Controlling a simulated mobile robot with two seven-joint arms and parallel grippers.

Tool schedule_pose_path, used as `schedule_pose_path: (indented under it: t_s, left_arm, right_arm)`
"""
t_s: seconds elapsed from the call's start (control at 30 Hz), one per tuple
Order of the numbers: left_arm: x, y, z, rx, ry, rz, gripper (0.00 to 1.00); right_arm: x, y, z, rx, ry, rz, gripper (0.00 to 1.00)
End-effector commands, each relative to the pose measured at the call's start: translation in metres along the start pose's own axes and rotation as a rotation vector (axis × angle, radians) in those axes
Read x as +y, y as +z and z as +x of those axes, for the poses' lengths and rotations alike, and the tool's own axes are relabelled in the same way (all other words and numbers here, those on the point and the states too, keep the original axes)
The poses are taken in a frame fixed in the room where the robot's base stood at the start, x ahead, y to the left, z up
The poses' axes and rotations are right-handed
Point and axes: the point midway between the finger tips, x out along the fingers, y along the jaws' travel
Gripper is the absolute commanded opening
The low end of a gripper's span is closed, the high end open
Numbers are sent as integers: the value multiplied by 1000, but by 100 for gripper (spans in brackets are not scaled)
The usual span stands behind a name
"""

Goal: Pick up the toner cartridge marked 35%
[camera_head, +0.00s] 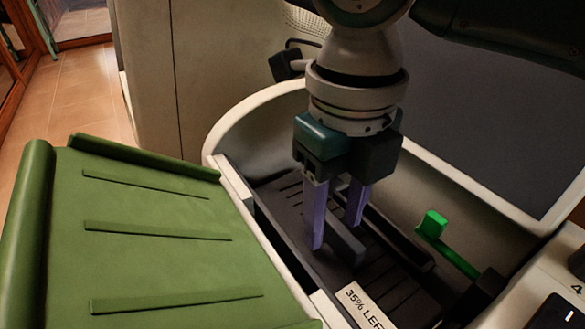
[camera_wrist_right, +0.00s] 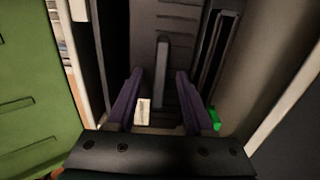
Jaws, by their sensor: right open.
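The dark toner cartridge (camera_head: 398,293) lies in the open bay of the machine. Its white label reading "35% LEF…" (camera_head: 362,304) shows at the front, cut off by the picture's lower edge. A grey raised handle bar (camera_head: 346,244) stands on its top, and it also shows in the right wrist view (camera_wrist_right: 162,63). My right gripper (camera_head: 338,222) points down into the bay, open, with purple fingers spread around the line of the handle. In the right wrist view the fingers (camera_wrist_right: 158,100) have the bar between and beyond their tips; contact is not visible. My left gripper is not in view.
A green ribbed cover (camera_head: 160,235) lies open at the left. The cream bay rim (camera_head: 233,150) curves around the cartridge. A bright green lever (camera_head: 436,225) stands right of it. A control panel (camera_head: 556,312) is at the lower right. Tiled floor shows at the far left.

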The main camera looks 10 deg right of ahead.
Motion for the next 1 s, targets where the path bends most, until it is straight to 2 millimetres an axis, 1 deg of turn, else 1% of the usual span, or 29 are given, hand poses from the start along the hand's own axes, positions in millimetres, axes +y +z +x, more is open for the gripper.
schedule_pose_path:
  t_s: [0.13, 0.6, 1.0]
  left_arm:
    - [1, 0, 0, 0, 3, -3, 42]
    - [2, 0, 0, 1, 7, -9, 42]
    - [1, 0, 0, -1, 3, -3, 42]
  right_arm:
    - [0, 0, -1, 0, 0, 0, 52]
    - [0, 0, -1, -1, 0, 1, 0]
    - [0, 0, -1, -1, 0, 1, 0]
